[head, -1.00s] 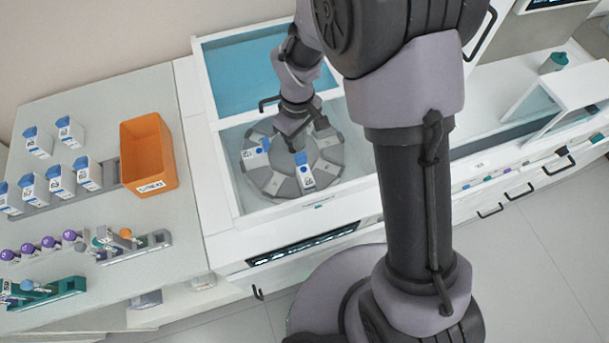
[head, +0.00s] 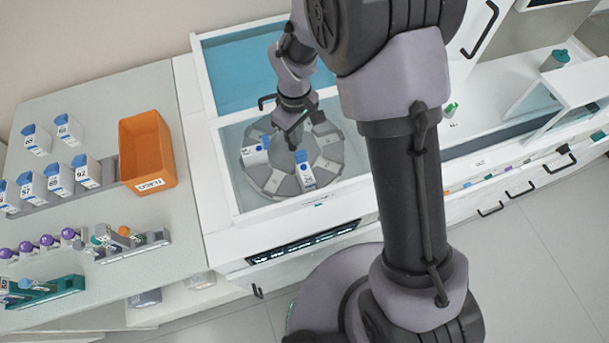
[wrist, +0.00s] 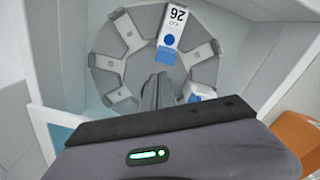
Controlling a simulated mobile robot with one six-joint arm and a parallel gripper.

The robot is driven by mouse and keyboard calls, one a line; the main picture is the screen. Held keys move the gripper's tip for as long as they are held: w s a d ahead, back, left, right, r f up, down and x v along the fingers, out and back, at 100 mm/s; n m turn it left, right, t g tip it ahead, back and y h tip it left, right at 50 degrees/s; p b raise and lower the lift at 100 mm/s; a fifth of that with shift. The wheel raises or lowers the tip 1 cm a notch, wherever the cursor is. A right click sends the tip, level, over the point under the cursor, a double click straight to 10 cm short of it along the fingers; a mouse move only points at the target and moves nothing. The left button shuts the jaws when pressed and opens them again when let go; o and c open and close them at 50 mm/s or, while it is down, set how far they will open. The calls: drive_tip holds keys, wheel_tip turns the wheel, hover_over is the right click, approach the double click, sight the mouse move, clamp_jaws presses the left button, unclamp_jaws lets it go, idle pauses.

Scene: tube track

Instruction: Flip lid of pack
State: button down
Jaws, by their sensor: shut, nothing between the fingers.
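A white pack marked 26 (wrist: 174,22) with a blue lid (wrist: 167,55) sits in a slot of the round grey carousel (wrist: 108,62). It also shows in the head view (head: 306,177), at the carousel's front. A second white and blue pack (head: 255,153) sits in a left slot; in the wrist view it is partly hidden at the right (wrist: 203,92). My gripper (head: 292,147) is shut and empty over the carousel, close to the blue end of the front pack. Its fingers (wrist: 157,88) point toward that lid in the wrist view; whether they touch it, I cannot tell.
To the left, an orange bin (head: 147,150), several white and blue packs (head: 60,180) and tube racks (head: 135,246) stand on the counter.

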drive_tip(key=shift+f+b, duration=0.8)
drive_tip(key=shift+f, duration=0.45)
drive_tip(key=shift+r, duration=0.1)
